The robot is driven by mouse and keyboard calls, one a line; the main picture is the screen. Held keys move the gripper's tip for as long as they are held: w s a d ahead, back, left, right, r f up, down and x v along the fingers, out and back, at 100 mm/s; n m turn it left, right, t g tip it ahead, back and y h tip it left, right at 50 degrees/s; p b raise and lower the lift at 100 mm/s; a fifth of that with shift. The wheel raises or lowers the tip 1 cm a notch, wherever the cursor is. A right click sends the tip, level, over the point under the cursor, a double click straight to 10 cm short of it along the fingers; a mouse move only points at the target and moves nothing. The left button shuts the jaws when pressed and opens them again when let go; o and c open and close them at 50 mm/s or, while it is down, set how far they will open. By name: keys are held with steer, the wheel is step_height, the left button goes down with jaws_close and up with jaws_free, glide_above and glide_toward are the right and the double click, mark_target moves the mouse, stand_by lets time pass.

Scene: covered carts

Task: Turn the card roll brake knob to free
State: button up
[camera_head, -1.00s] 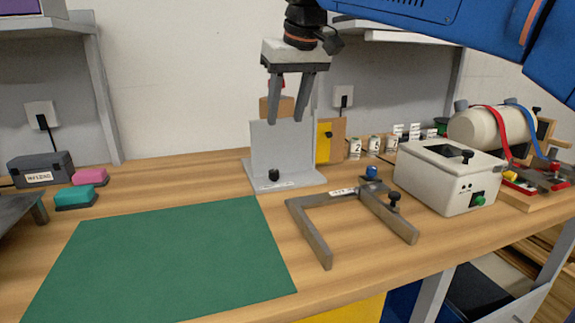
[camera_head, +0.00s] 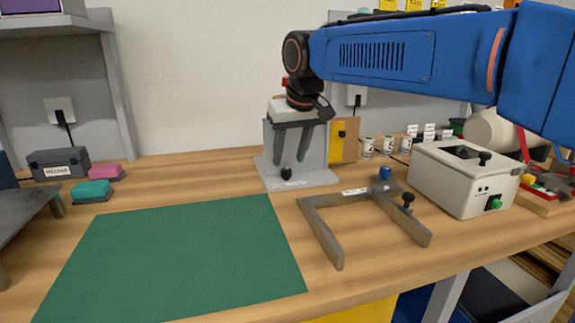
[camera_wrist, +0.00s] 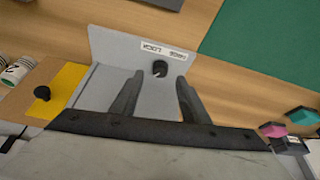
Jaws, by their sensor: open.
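A small black knob (camera_head: 286,173) stands at the front of the base of a grey upright plate stand (camera_head: 320,178). In the wrist view the knob (camera_wrist: 160,68) sits beside a white label (camera_wrist: 163,50) whose upside-down print looks like "LOCK" and "FREE". My gripper (camera_head: 290,161) is open and empty, pointing down over the stand base. In the wrist view my gripper's fingertips (camera_wrist: 160,78) lie on either side of the knob's line, with the knob just beyond them. I see no contact. Which way the knob is set is too small to tell.
A yellow panel (camera_head: 337,143) with another black knob stands behind the stand. A grey U-shaped frame (camera_head: 320,232) with blue and black knobs lies to the right, then a white box (camera_head: 455,180). A green mat (camera_head: 170,260) leaves free room in front.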

mark_target(287, 169)
steer(key=shift+x, duration=2.05)
jaws_close()
